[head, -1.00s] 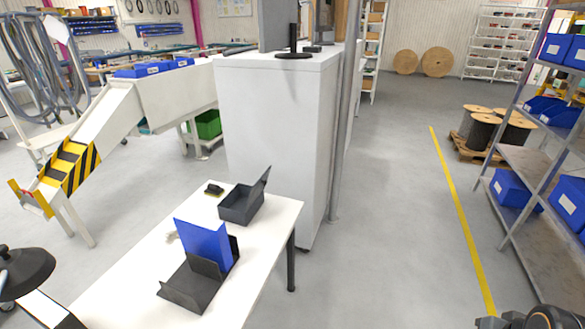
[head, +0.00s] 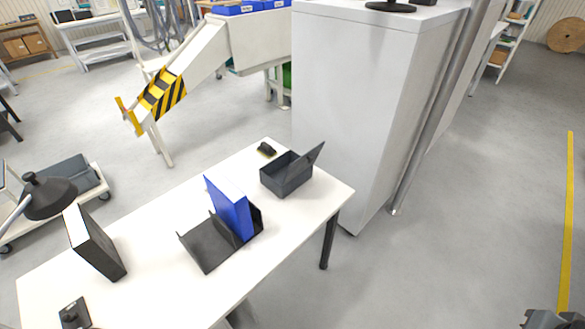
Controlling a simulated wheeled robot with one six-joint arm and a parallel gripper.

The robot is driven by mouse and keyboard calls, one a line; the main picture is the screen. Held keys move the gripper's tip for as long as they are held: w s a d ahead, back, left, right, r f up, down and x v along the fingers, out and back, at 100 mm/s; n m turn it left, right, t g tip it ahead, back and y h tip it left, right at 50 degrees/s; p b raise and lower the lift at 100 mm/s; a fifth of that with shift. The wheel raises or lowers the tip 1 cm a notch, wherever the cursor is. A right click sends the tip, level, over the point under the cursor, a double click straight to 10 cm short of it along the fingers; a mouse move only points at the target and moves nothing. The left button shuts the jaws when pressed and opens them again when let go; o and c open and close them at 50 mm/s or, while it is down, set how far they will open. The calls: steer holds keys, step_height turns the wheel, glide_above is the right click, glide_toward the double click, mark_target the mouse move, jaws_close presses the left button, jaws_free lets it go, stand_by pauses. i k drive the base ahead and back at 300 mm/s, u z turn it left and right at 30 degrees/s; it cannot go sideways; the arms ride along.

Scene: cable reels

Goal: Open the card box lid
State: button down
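The card box (head: 286,182) is a small dark grey box near the far right end of the white table. Its lid (head: 306,158) stands raised and tilted on the box's right side, and the box's opening shows. A dark part of my arm (head: 556,320) shows at the bottom right corner, cut off by the frame edge. It is far from the box, across the floor to the right. Whether its fingers are open or shut does not show.
On the white table (head: 150,262), a blue binder (head: 230,208) stands in a dark holder (head: 208,244). A tall grey cabinet (head: 365,100) stands behind. Floor at right is clear.

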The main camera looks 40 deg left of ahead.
mark_target(302, 163)
steer(key=u, duration=1.9)
steer(key=i, duration=1)
